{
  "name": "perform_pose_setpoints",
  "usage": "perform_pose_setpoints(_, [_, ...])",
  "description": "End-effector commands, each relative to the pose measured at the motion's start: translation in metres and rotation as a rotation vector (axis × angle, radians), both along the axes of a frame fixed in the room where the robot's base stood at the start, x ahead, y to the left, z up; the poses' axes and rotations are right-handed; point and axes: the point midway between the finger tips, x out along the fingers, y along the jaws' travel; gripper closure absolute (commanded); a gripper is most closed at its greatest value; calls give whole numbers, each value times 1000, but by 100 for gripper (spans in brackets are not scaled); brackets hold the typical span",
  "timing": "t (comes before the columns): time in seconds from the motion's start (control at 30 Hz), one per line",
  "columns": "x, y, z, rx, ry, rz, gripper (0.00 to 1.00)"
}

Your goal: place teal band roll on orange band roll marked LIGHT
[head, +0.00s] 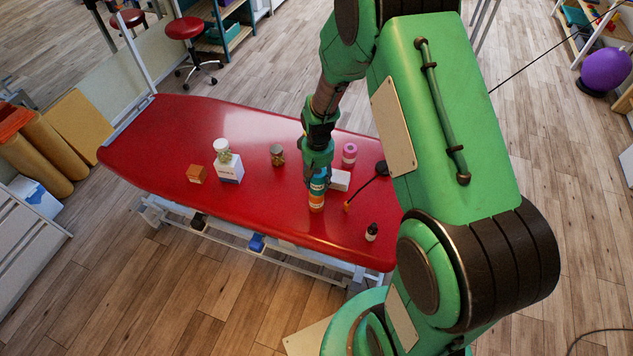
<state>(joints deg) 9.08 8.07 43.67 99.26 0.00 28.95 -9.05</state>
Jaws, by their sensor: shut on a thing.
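My gripper (318,172) points down over the red treatment table and is shut on the teal band roll (319,184). The orange band roll (316,203) stands upright on the table directly below the teal roll. The two line up in the head view with no clear gap between them. I cannot tell whether the teal roll rests on the orange one or is just above it. The gripper hides the upper part of the teal roll. The marking on the orange roll is too small to read.
The red table (170,130) also holds a pink roll (349,153), a white box (340,180), a dark hammer-like tool (381,169), a small dark bottle (371,232), a brown jar (277,155), an orange box (196,173), and a jar on a white-blue box (229,170). The table's left end is clear.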

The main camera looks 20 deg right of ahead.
Motion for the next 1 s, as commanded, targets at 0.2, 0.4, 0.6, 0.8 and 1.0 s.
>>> perform_pose_setpoints(0.2, [16, -2, -1, 0, 0, 0, 91])
perform_pose_setpoints(0.4, [17, -3, -1, 0, 0, 0, 91])
perform_pose_setpoints(0.6, [16, -3, -4, 0, 1, 0, 91])
perform_pose_setpoints(0.8, [16, -2, -25, 0, 2, 0, 91])
perform_pose_setpoints(1.0, [17, -3, -37, 0, 0, 0, 91])
